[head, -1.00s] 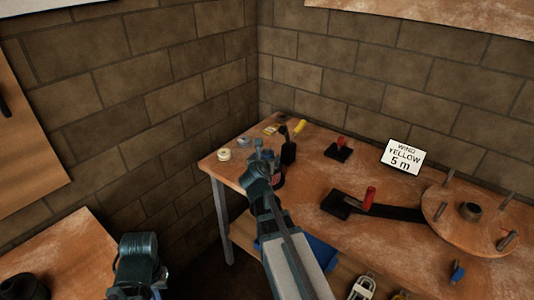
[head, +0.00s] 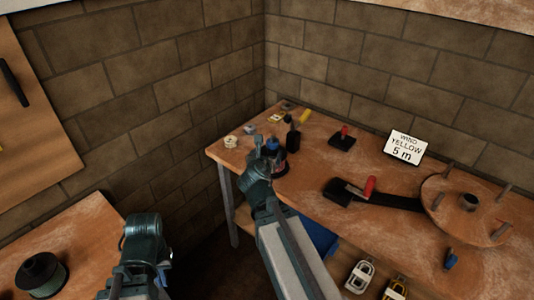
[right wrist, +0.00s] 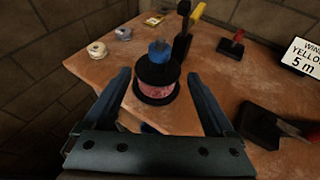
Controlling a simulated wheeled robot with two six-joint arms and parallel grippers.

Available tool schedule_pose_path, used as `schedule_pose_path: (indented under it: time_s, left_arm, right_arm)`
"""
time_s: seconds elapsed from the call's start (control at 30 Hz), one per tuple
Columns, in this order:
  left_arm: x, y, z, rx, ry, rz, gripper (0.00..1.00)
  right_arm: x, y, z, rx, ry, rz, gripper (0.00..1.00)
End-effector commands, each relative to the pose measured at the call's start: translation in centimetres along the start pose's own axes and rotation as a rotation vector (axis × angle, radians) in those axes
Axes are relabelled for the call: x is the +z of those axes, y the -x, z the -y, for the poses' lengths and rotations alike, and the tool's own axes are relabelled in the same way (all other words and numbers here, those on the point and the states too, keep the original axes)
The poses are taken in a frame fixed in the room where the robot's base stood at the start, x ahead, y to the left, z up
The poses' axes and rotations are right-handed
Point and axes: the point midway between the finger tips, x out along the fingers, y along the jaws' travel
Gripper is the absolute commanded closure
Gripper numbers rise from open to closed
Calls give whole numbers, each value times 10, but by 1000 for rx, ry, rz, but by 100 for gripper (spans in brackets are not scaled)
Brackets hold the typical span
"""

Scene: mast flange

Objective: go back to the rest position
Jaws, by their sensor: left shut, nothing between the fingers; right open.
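My right gripper (head: 266,158) is over the left end of the wooden bench (head: 315,205). In the right wrist view its two fingers (right wrist: 160,78) are apart.
A sign reading "WIND YELLOW 5 m" (head: 405,148), a round winding disc with pegs (head: 455,222) and a red-handled tool (head: 368,188) are on the bench. A dark spool (head: 41,274) lies at lower left. Brick walls close off the back.

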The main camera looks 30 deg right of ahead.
Motion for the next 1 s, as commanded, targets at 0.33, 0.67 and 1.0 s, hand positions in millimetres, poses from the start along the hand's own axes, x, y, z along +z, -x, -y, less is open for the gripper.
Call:
schedule_pose_path:
  time_s: [0.33, 0.67, 1.0]
  left_arm:
    - [0, 0, 0, 0, 0, 0, 100]
    - [0, 0, 0, 0, 0, 0, 100]
    - [0, 0, 0, 0, 0, 0, 100]
  right_arm:
    - [0, 0, 0, 0, -1, 0, 10]
    - [-60, 30, -40, -69, -555, -223, 10]
    - [-174, 128, -100, -520, -1383, -564, 10]
